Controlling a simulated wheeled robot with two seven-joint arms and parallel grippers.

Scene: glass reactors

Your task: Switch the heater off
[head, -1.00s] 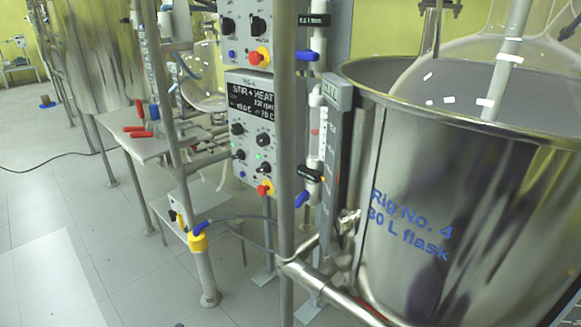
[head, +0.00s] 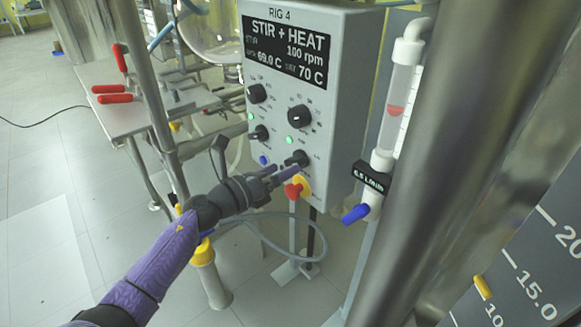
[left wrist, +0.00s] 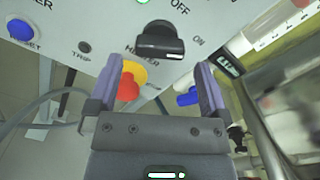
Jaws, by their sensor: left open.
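The grey control box (head: 330,120) marked RIG 4 has a lit STIR + HEAT display (head: 287,50) reading 100 rpm, 69.0 C and 70 C. The black heater knob (left wrist: 160,42) sits between OFF and ON labels in the left wrist view, its bar lying roughly sideways, towards ON. A green light (left wrist: 143,2) glows above it. The knob also shows low on the box in the head view (head: 297,158). My left gripper (left wrist: 158,75) is open and empty, its fingers on either side of and just short of the knob. My right gripper is not in view.
A red and yellow stop button (head: 294,190) is just below the knob, close to my fingers. A blue reset button (left wrist: 20,29) is beside it. A flow meter (head: 397,100) with a blue valve handle (head: 356,214) and a thick steel post (head: 440,140) stand to the right.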

